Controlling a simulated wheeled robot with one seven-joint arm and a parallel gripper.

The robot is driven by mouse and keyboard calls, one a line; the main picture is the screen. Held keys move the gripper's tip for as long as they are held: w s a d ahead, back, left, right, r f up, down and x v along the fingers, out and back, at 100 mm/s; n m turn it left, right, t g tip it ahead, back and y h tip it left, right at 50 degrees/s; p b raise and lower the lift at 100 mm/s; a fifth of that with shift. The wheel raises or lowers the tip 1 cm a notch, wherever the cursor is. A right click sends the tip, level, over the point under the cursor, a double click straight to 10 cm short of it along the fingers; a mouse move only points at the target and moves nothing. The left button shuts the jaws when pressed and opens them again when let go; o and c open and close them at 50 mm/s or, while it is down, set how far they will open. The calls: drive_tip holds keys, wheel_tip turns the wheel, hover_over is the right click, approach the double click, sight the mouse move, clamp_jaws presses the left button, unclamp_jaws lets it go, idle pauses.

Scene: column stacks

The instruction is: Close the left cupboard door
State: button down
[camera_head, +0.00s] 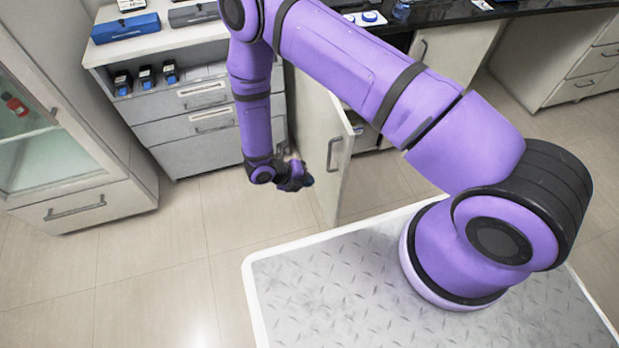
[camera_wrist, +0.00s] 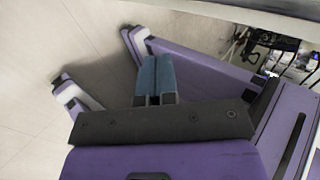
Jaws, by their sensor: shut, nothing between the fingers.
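The left cupboard door (camera_head: 342,176) stands open in the head view, swung out toward me from under the dark worktop. Its dark bar handle (camera_head: 333,152) is on the face turned to the camera. My gripper (camera_head: 302,181) is low, just left of the door, with its fingers partly hard to make out at this size. Whether it touches the door cannot be told. In the wrist view my gripper (camera_wrist: 155,70) is shut and empty over the floor. A pale edge crosses the top right there, with dark cables or items (camera_wrist: 275,60) below it.
A drawer unit (camera_head: 190,125) with blue-topped devices stands behind my arm. A glass-fronted cabinet (camera_head: 40,140) is at the left. Another cupboard door (camera_head: 455,50) is shut to the right. The tiled floor (camera_head: 150,260) at front left is clear.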

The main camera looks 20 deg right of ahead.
sight(341, 183)
drive_tip(key=shift+s+d+f, duration=0.1)
drive_tip(key=shift+d+f, duration=0.7)
drive_tip(key=shift+d, duration=0.75)
drive_tip(key=shift+d+f, duration=0.85)
drive_tip(key=shift+d, duration=0.7)
drive_tip(key=shift+s+d+f, duration=0.1)
drive_tip(key=shift+d+f, duration=0.7)
drive_tip(key=shift+d, duration=0.75)
drive_tip(key=shift+d, duration=0.15)
